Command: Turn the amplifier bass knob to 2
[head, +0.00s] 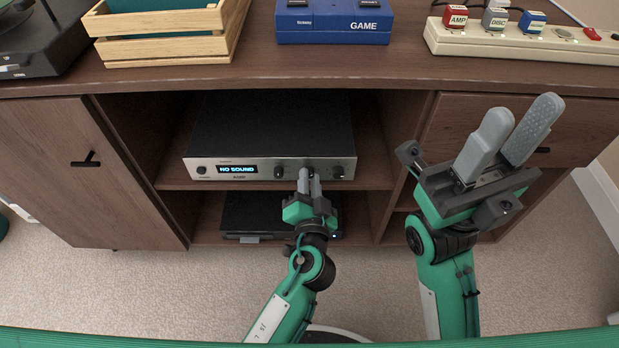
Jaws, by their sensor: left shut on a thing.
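The amplifier (265,135) sits on the upper open shelf of the cabinet, with a silver front and a black top. Its display (237,169) reads "NO SOUND". A knob (202,170) is at the left of the front, and another knob (338,171) is at the right end. A smaller knob (279,171) is left of my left gripper (309,177). The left gripper is shut on a knob in the right part of the front, and its fingers largely hide that knob. The knob labels are too small to read. My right gripper (520,120) is open and empty, raised before the cabinet's right side.
A black device (255,220) lies on the lower shelf under the amplifier. A wooden crate (165,50), a blue game console (333,25), a power strip (520,42) with labelled plugs and a turntable (40,45) stand on the cabinet top. Carpet (140,290) is clear in front.

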